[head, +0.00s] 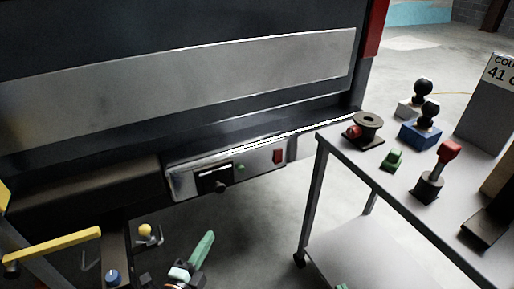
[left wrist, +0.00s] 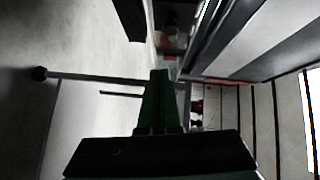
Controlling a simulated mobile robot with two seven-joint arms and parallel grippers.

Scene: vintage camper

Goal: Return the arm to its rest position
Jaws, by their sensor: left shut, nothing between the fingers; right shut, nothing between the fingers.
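My left gripper (head: 207,240) shows at the bottom of the head view, with its green fingers together and pointing up and to the right. It holds nothing and is in open space below the camper's panel. In the left wrist view its closed green fingers (left wrist: 159,80) stand in the middle of the picture, with nothing between them. Only a small green tip of my right gripper (head: 342,286) shows at the bottom edge of the head view. The rest of it is out of the frame.
The camper's side with a metal panel (head: 225,168) runs across the back. A grey cart (head: 400,198) on the right bears a spool (head: 367,126), joystick-like parts (head: 432,180) and a sign (head: 490,105). A yellow bar (head: 55,252) is at the lower left. Open floor lies between.

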